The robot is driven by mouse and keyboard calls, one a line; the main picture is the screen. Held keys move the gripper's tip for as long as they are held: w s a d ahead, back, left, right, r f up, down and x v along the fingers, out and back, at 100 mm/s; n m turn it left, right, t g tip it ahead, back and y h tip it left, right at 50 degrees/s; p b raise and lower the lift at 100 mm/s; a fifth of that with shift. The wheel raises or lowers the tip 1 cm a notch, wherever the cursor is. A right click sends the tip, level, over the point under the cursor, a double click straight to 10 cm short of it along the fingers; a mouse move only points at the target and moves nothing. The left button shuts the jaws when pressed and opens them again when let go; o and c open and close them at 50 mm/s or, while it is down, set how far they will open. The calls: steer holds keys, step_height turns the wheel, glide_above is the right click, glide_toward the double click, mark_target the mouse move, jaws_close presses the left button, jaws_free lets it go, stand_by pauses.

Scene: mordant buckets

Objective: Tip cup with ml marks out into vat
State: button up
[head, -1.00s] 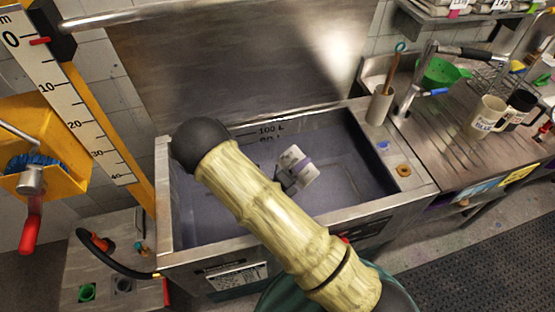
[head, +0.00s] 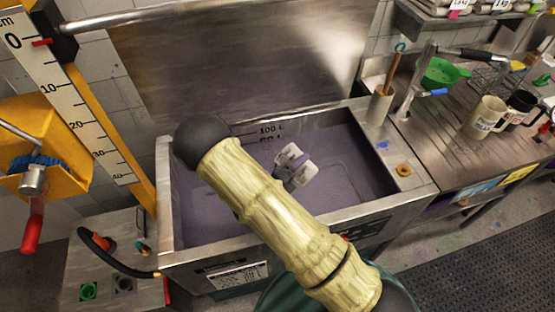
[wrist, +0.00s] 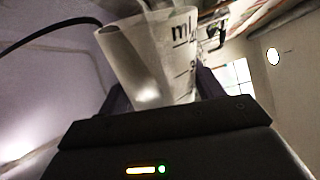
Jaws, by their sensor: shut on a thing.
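The vat (head: 166,205) is a steel tank with a purple-grey interior and litre marks on its back wall, in the middle of the head view. My gripper (wrist: 160,88) is shut on the white cup with ml marks (wrist: 150,50), which fills the middle of the wrist view between dark fingers. In the head view my white and dark gripper (head: 292,168) shows over the vat's inside, past my pale arm. The cup cannot be made out clearly there. The cup's contents and any stream from it cannot be seen.
A yellow-edged centimetre scale (head: 75,105) stands left of the vat. A holder (head: 380,104) with a wooden-handled tool is at the vat's right back corner. Mugs (head: 485,117) and a green bowl (head: 440,72) stand on the right counter. My arm hides part of the vat's front.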

steer(key=shift+w+a+r+n+p, duration=0.3)
steer(key=shift+n, duration=0.1)
stand_by(0.7)
steer(key=shift+w+a+r+n+p, duration=0.2)
steer(key=shift+r+n+p, duration=0.3)
steer(key=shift+n+p, duration=0.6)
steer(key=shift+c, duration=0.2)
stand_by(0.7)
steer(key=shift+s+f+m+b, duration=0.1)
steer(key=shift+f+m+b, duration=0.25)
steer(key=shift+m, duration=0.05)
steer(key=b, duration=0.1)
steer(key=f+m+b, duration=0.1)
steer(key=shift+s+d+f+m+b, duration=0.15)
steer(key=shift+d+m+b, duration=0.1)
steer(key=shift+m+b, duration=0.1)
steer(key=shift+s+d+f+m, duration=0.2)
steer(key=shift+s+d+m, duration=0.3)
steer(key=shift+m, duration=0.15)
steer(key=shift+r, duration=0.15)
